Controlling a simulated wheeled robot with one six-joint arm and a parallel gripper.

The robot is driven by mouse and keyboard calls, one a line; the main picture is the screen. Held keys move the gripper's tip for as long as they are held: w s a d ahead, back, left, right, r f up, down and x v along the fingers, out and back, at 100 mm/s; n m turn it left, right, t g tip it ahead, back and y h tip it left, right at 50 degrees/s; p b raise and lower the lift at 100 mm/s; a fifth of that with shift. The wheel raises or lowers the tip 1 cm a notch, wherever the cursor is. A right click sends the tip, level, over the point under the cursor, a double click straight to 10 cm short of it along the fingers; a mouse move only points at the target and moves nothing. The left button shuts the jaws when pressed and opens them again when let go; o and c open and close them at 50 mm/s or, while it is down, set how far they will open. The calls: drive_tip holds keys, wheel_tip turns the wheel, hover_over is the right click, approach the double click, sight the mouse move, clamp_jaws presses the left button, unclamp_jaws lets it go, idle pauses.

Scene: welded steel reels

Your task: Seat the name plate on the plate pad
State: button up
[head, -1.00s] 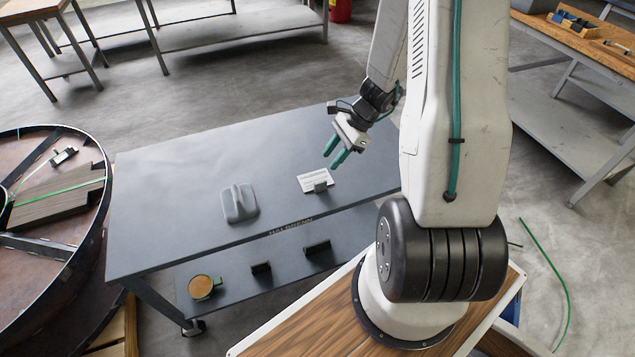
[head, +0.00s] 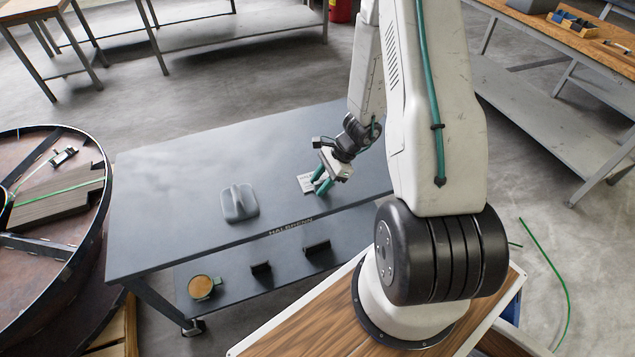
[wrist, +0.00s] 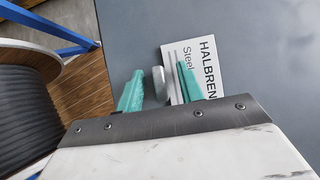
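The name plate (head: 306,184) is a white card with dark lettering on the grey table, partly hidden by my gripper. In the wrist view the name plate (wrist: 208,65) reads "HALBREN…" and "Steel", and a rounded grey tab (wrist: 159,85) stands at its left edge. My gripper (head: 319,184) is low over the plate, pointing down. In the wrist view its green fingers (wrist: 161,84) are apart, one on each side of the tab, with gaps showing. I cannot tell which surface is the plate pad.
A grey block with an upright ridge (head: 239,204) stands on the table (head: 170,225), left of the plate. A large steel reel (head: 72,250) is at the left, with a dark block and a small fitting (head: 64,156) inside. Dark blocks and a round-topped item (head: 201,287) sit on the lower shelf.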

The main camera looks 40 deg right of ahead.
clamp_jaws()
drive_tip(key=shift+r, duration=0.75)
idle(0.4)
drive_tip(key=shift+r, duration=4.4)
